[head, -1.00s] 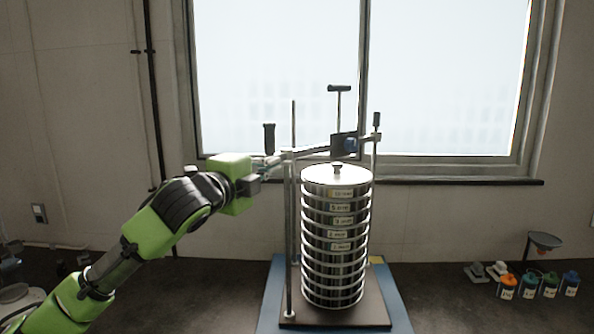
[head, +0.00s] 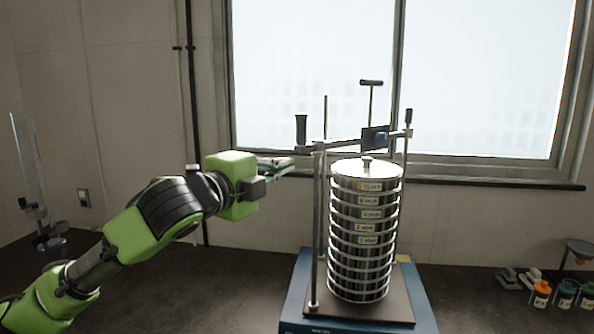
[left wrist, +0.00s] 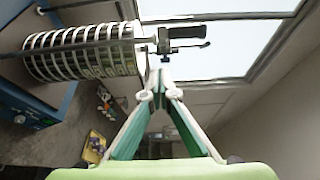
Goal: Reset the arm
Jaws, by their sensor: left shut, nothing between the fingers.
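My left arm comes in from the left in the head view. Its gripper (head: 282,166) is shut and empty, just left of the upper clamp frame of the sieve shaker. In the left wrist view the gripper's fingertips (left wrist: 159,88) meet at a point. The sieve stack (head: 365,232) stands upright on the shaker base (head: 312,287), with a lid and labels on several sieves. The stack also shows sideways in the left wrist view (left wrist: 85,50). The clamp bar (head: 345,145) spans above the stack, with a T-handle (head: 371,84) on top. My right gripper is out of view.
Several bottles with coloured caps (head: 563,292) stand at the far right beside a funnel (head: 580,248). A clear cylinder on a stand (head: 28,165) is at the far left. The dark bench (head: 225,280) between my arm and the shaker is clear.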

